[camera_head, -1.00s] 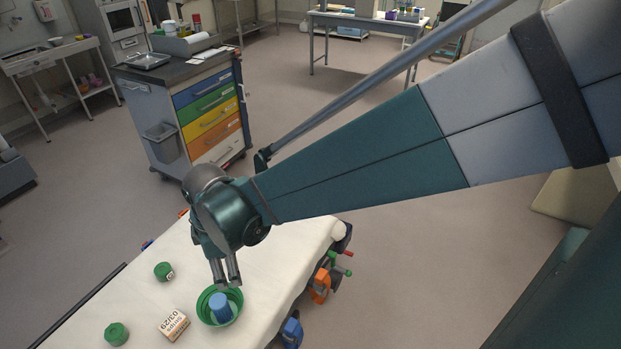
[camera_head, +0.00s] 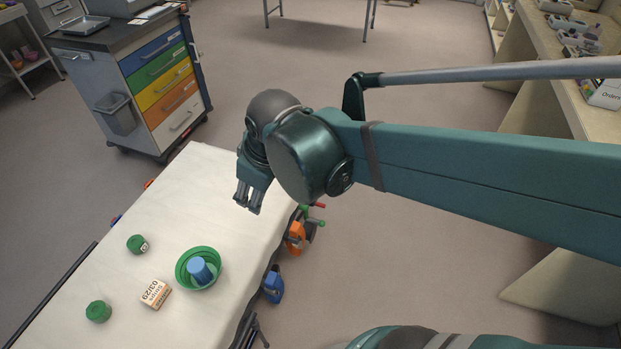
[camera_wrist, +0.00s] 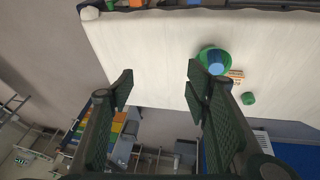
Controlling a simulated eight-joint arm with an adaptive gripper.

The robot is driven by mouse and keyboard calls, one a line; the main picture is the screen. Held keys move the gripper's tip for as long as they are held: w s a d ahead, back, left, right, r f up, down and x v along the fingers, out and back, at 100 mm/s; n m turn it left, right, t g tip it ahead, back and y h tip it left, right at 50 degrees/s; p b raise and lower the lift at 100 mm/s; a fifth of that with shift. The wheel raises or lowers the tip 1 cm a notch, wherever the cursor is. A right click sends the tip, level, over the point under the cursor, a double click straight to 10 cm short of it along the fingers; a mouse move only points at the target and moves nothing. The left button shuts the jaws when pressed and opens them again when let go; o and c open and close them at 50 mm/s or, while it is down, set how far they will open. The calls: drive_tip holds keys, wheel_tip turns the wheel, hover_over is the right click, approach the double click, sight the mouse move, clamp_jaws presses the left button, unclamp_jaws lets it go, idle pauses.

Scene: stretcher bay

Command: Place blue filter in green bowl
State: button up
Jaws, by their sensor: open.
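The blue filter (camera_head: 201,270) is inside the green bowl (camera_head: 183,281) on the white-covered stretcher (camera_head: 180,215). It looks slightly tilted against the inside of the bowl. In the wrist view the blue filter (camera_wrist: 216,68) and the green bowl (camera_wrist: 203,56) show to the right of centre, partly behind a finger. My gripper (camera_head: 248,204) is open and empty. It is above the far right part of the stretcher, clear of the bowl and the filter. In the wrist view my gripper's fingers (camera_wrist: 160,78) are wide apart with nothing between them.
A box labelled 03/29 (camera_head: 155,293) lies left of the bowl. Two green round items (camera_head: 137,243) (camera_head: 98,311) stand further left. Orange and blue parts (camera_head: 273,284) hang along the stretcher's right edge. A drawer cart (camera_head: 150,85) stands behind. The far stretcher surface is clear.

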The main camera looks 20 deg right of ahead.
drive_tip(key=s+d+r+m+t, duration=0.1)
drive_tip(key=s+d+m, duration=0.2)
drive_tip(key=d+m, duration=0.1)
drive_tip(key=s+d+r+m+t+h, duration=0.1)
drive_tip(key=s+d+r+m+t, duration=0.1)
drive_tip(key=d, duration=0.5)
drive_tip(key=shift+s+r+m, duration=0.3)
drive_tip(key=shift+s+m, duration=0.15)
drive_tip(key=shift+m, duration=0.65)
